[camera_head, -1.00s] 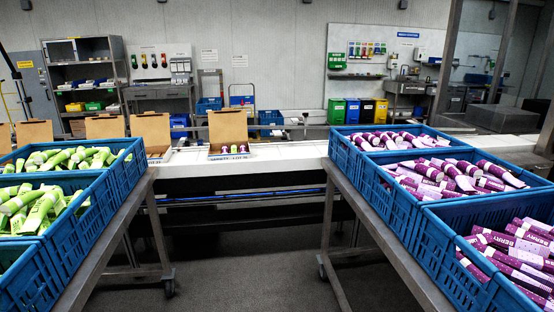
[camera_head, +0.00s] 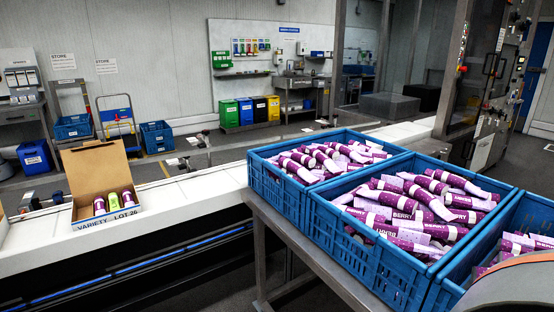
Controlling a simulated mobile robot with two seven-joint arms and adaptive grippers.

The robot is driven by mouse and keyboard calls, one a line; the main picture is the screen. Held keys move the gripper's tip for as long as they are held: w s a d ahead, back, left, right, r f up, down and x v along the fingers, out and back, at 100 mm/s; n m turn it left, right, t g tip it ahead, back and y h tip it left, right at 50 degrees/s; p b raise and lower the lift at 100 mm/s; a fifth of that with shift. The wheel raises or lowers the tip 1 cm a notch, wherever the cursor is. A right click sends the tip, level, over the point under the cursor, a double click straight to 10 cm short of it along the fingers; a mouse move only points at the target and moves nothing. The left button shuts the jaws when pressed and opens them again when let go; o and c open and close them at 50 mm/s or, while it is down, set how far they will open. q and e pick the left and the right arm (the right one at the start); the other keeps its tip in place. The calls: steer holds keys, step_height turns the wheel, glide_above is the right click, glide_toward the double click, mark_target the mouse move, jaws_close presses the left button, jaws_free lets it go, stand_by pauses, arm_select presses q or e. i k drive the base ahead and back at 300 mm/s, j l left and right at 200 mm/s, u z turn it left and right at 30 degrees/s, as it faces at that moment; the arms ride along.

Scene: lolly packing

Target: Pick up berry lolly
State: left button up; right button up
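Many purple and pale lilac berry lollies (camera_head: 404,204) lie jumbled in the blue crate in the middle of the right-hand stand. More berry lollies fill the crate behind it (camera_head: 258,182) and the nearer crate at the right edge (camera_head: 432,296). On the conveyor, an open cardboard box marked "VARIETY LOT 26" (camera_head: 108,222) holds two purple lollies with a green one between them. Neither gripper is in view. A rounded grey and orange part, probably of my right arm, shows at the lower right corner and hides part of the nearest crate.
The white conveyor (camera_head: 205,192) runs across behind the crates, with clear belt between the variety box and the crates. A metal stand (camera_head: 335,278) carries the crates. Coloured bins, trolleys and a machine stand farther back.

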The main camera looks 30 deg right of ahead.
mark_target(291, 165)
steer(key=i+z, duration=0.1)
steer(key=i, duration=0.35)
steer(key=i+j+z, duration=0.15)
steer(key=i, duration=0.3)
steer(key=i+j+z, duration=0.1)
steer(key=i, duration=0.3)
steer(key=i+j+z, duration=0.1)
steer(key=z, duration=0.35)
steer(key=i+j+z, duration=0.1)
steer(key=z, duration=0.35)
steer(key=j+z, duration=0.3)
steer(key=z, duration=0.15)
steer(key=i, duration=0.05)
